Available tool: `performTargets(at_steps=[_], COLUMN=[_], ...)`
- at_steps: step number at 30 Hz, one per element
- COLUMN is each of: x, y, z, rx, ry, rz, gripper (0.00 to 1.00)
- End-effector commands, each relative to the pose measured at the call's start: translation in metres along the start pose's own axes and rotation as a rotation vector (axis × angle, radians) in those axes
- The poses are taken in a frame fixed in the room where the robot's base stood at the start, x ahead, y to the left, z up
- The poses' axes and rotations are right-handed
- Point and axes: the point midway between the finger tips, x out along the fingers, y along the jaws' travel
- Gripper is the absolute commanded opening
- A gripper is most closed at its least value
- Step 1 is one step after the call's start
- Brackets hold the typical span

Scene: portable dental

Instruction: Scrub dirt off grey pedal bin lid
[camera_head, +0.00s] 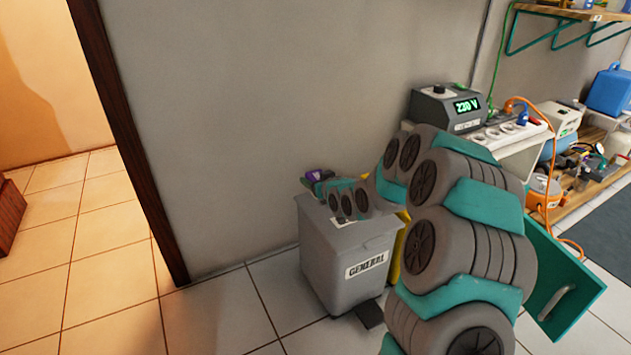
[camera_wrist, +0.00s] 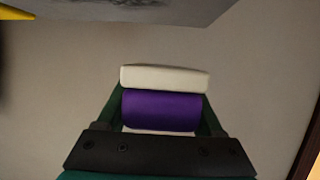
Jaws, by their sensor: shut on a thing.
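The grey pedal bin (camera_head: 345,265) stands on the tiled floor against the wall, with a "GENERAL" label on its front. Its lid (camera_head: 370,233) is shut and partly hidden by my arm. In the wrist view, a grey surface that looks like the lid shows at the top edge, with a dark smudge of dirt (camera_wrist: 150,3) on it. My gripper (camera_wrist: 163,112) is shut on a white block with a purple band (camera_wrist: 160,80). In the head view my gripper (camera_head: 315,178) is over the lid's back left edge; whether the block touches the lid cannot be told.
A yellow bin (camera_head: 398,250) stands right behind the grey bin, mostly hidden. A dark pedal (camera_head: 369,313) sticks out at the front. A teal panel with a handle (camera_head: 570,290) stands at the right. A doorway with a dark frame (camera_head: 130,140) is at the left.

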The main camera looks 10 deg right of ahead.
Motion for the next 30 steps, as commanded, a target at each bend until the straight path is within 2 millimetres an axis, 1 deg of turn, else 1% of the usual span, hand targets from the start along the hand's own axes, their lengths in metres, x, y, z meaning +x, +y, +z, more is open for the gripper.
performTargets(at_steps=[1, 15, 26, 30], x=[-0.002, -0.017, -0.018, -0.020], y=[0.000, 0.000, 0.000, 0.000], z=[-0.007, -0.047, -0.049, -0.054], rx=[-0.001, 0.000, 0.000, 0.000], ry=[0.002, 0.004, 0.002, 0.002], rz=[0.000, 0.000, 0.000, 0.000], gripper=[0.10, 0.10, 0.10, 0.10])
